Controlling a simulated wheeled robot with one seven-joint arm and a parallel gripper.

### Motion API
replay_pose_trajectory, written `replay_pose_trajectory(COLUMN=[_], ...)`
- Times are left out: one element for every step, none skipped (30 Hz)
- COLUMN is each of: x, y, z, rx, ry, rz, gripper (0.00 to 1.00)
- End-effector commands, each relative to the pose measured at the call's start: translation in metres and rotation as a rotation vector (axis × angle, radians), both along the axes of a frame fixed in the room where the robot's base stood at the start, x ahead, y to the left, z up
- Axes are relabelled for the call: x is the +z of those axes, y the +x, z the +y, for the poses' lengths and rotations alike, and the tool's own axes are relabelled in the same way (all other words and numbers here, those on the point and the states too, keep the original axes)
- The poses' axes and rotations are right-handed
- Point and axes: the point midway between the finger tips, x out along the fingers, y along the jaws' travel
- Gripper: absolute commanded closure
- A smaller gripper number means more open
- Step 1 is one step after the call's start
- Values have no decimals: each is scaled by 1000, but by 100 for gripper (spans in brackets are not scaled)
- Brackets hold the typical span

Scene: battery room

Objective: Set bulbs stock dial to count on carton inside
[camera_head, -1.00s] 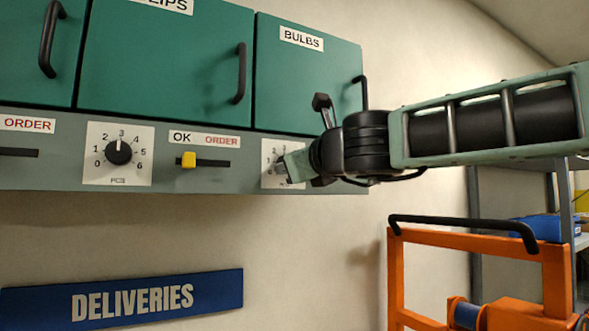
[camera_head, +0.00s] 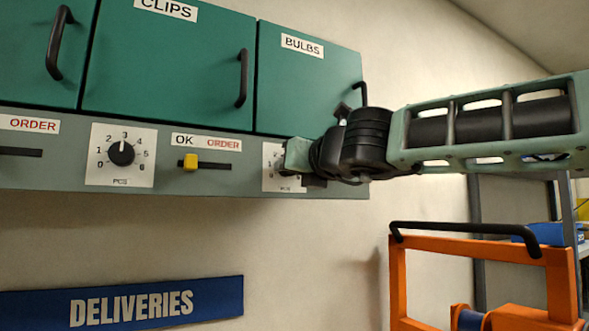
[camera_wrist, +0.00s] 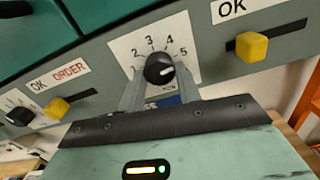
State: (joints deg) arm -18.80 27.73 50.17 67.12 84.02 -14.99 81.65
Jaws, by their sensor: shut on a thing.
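The bulbs stock dial is a white plate (camera_wrist: 122,48) with a black round knob (camera_wrist: 159,69). In the wrist view, the numbers 2 to 5 show above the knob and its white mark points to the lower right, past the 5. The exact setting is unclear. My gripper (camera_wrist: 161,86) is shut on the knob, one finger on each side. In the head view, my gripper (camera_head: 291,168) covers most of this dial plate (camera_head: 268,183). The green BULBS cabinet door (camera_head: 305,90) above is closed, so any carton inside is hidden.
A yellow slider (camera_wrist: 250,46) under an OK label sits right of the dial. Left are another yellow slider (camera_head: 189,161) and the CLIPS dial (camera_head: 121,153), pointing near 3. An orange frame (camera_head: 398,285) stands below my arm.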

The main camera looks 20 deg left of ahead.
Motion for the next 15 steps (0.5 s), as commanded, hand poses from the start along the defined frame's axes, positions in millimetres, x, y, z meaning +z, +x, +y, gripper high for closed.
replay_pose_trajectory(x=[-2,-2,-2,-2,-2,-2,-2,-2,-2,-2,-2,-2,-2,-2,-2], y=[0,0,0,0,0,0,0,0,0,0,0,0,0,0,0], z=[0,0,0,0,0,0,0,0,0,0,0,0,0,0,0], rx=[0,0,0,0,0,0,0,0,0,0,0,0,0,0,0], ry=[-1,-1,-1,-1,-2,-2,-2,-2,-2,-2,-2,-2,-2,-2,-2], rz=[3,3,3,3,4,3,3,3,3,3,3,3,3,2,1], gripper=[89,89,89,89,89,89,89,89,89,61,52,45,45,45,45])
